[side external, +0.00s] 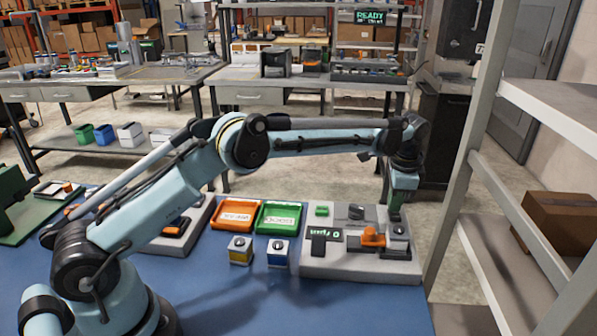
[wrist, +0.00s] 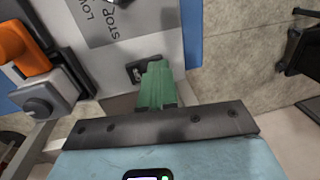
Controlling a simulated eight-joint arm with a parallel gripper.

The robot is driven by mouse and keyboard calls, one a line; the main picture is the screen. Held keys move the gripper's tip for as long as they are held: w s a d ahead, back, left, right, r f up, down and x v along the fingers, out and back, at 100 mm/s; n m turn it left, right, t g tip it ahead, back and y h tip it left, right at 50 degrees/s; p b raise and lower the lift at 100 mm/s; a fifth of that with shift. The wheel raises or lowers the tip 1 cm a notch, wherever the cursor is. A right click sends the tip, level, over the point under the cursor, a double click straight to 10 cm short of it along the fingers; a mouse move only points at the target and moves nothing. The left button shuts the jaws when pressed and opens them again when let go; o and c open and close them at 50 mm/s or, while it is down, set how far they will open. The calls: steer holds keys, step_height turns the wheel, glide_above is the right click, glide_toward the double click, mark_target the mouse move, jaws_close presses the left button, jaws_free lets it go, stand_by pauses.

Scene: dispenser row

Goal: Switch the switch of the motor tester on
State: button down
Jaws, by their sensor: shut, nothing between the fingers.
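The motor tester (side external: 318,262) is a grey box at the right end of the blue table, with a lit green display (side external: 326,234), an orange part (side external: 372,238) and a grey knob (side external: 398,231) on top. In the wrist view the orange part (wrist: 18,48) and knob (wrist: 38,108) are at left. A small black switch (wrist: 134,71) sits near the panel's edge, partly hidden by my fingers. My gripper (side external: 394,213) points down over the tester's back right; its green fingers are shut and empty. In the wrist view the fingertips (wrist: 155,68) overlap the switch; contact cannot be told.
A grey shelf post (side external: 474,130) rises close at right. The front of the blue table is clear.

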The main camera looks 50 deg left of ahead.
mark_target(395, 218)
steer(key=shift+s+d+r, duration=0.15)
steer(key=shift+s+d, duration=0.45)
steer(key=shift+r, duration=0.1)
step_height(395, 218, up, 12)
steer(key=s+d, duration=0.1)
stand_by(0.5)
steer(key=shift+s, duration=0.1)
